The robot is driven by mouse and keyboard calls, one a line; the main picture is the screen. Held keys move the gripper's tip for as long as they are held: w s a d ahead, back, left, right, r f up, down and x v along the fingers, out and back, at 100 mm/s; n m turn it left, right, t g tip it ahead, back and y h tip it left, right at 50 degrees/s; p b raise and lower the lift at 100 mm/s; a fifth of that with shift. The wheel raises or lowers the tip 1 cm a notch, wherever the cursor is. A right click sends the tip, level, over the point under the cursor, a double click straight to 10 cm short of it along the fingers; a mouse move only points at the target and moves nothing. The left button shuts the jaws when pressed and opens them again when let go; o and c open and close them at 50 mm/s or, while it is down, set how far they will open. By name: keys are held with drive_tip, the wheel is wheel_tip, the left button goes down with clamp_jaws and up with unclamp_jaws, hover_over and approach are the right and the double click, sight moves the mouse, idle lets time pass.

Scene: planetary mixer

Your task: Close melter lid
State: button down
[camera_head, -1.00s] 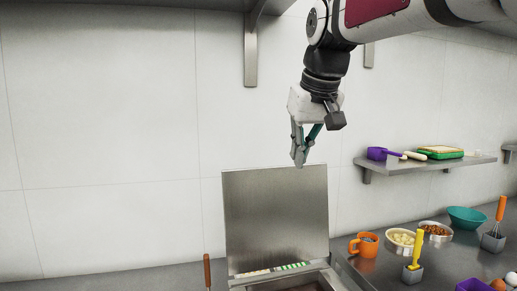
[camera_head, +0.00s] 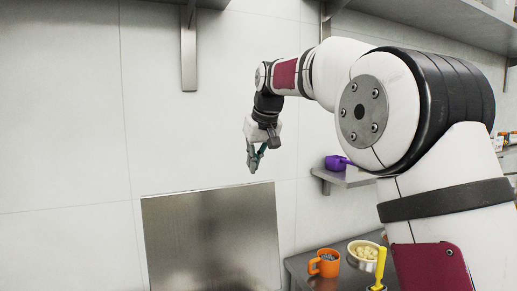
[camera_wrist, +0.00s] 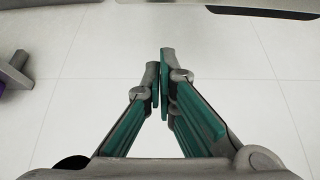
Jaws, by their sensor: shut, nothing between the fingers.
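The melter lid (camera_head: 212,240) is a flat, brushed metal panel standing upright in front of the wall in the head view. Its lower edge and the melter body are cut off by the bottom of the frame. My gripper (camera_head: 253,168) hangs just above the lid's top edge, right of its middle, fingers pointing down. I cannot tell whether it is in front of the lid or behind it. In the wrist view my gripper (camera_wrist: 160,62) has its fingertips together with nothing between them, facing the tiled wall. The lid does not show there.
A wall shelf with a purple pan (camera_head: 338,162) is to the right. An orange mug (camera_head: 326,263) and a bowl of pale pieces (camera_head: 363,252) stand on the counter right of the lid. An upper shelf bracket (camera_head: 188,50) is above. My arm covers the right side.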

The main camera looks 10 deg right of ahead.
drive_tip(key=shift+s+d+f+p, duration=0.1)
drive_tip(key=shift+s+f+p, duration=0.4)
drive_tip(key=shift+s, duration=0.2)
drive_tip(key=shift+s+d+f+p, duration=0.1)
drive_tip(key=shift+s+f+p, duration=0.35)
drive_tip(key=shift+s, duration=0.2)
